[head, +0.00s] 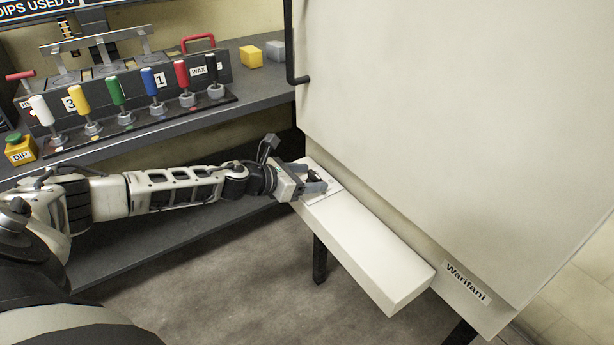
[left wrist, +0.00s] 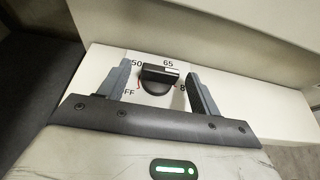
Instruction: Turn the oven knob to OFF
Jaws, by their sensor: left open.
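The oven knob (left wrist: 158,78) is a black knob on a white dial plate in the left wrist view. Its bar lies nearly crosswise, with a light mark at its right end. Around it I read 50, 65, part of an 8, and a partly covered OFF at lower left. My left gripper (head: 316,182) is open at the oven's pale control ledge (head: 370,245). In the left wrist view its two fingers (left wrist: 160,88) stand on either side of the knob, with gaps between. The knob is mostly hidden by the gripper in the head view. My right gripper is not in view.
The large white oven (head: 460,120) fills the right, with a dark handle (head: 290,60) at its left edge. Floor is clear below the ledge.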

